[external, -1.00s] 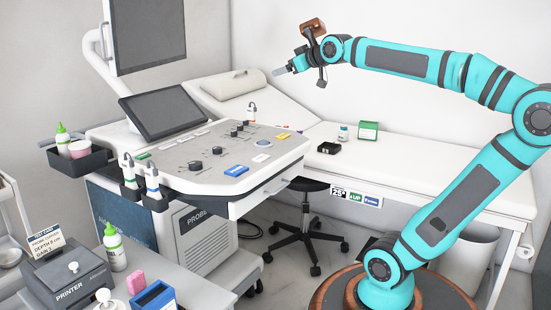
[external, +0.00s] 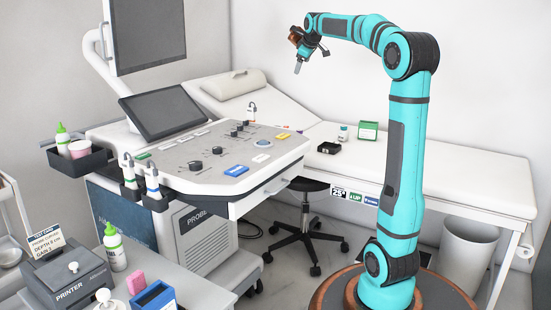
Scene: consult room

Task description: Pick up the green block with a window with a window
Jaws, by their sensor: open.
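A green block with a pale window (external: 369,131) in its front stands upright on the white exam couch, near the wall. My gripper (external: 298,69) is high in the air, left of and well above the green block, over the couch's raised back. It points downward. It is open, with nothing seen between its fingers, though the fingertips are small in this view. It is apart from the block and touches nothing.
The couch (external: 460,160) is clear to the right. An ultrasound console (external: 220,155) with a monitor (external: 145,35) stands at left; a stool (external: 308,185) stands below.

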